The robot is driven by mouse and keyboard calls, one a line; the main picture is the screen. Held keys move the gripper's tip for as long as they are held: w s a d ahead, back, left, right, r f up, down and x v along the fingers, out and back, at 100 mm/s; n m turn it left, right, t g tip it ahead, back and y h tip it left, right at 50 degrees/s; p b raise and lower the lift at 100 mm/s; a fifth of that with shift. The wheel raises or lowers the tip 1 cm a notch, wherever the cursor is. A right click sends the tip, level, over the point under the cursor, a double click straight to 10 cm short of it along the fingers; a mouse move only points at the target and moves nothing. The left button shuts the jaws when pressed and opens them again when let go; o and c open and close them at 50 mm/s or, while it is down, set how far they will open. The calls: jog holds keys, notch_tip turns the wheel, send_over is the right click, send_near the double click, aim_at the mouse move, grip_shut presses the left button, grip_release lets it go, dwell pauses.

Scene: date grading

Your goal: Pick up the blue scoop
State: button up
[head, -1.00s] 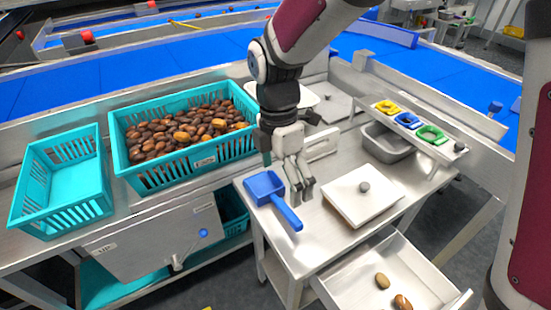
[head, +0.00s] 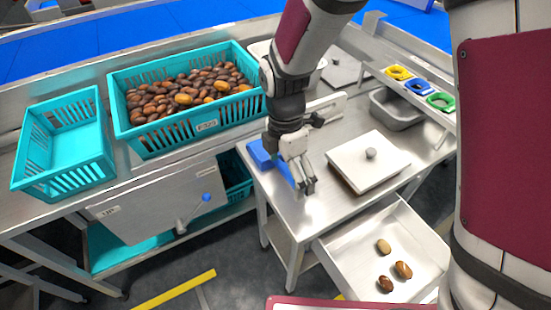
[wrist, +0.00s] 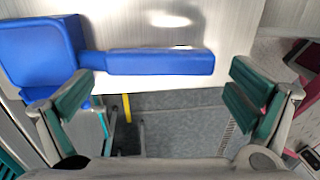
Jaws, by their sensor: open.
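The blue scoop (head: 260,152) lies on the steel side table in the head view, partly hidden behind my gripper (head: 306,190). In the wrist view the scoop's square pan is at the upper left and its handle (wrist: 160,62) runs to the right across the upper middle. My gripper (wrist: 158,108) is open, with one green-padded finger at each side of the picture. The handle shows ahead of the gap between the fingers, and nothing is held. Whether a finger touches the scoop I cannot tell.
A white lid with a knob (head: 368,160) lies right of my gripper. An open drawer (head: 345,250) holds a few dates below. A teal crate full of dates (head: 190,135) and an empty teal crate (head: 70,170) stand left. A grey bin (head: 398,110) is at the right.

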jog(key=shift+c, duration=0.2)
grip_shut()
jog(key=c, duration=2.3)
grip_release()
jog(key=shift+c, duration=0.2)
jog(key=o, duration=2.4)
jog(key=shift+r, duration=0.1)
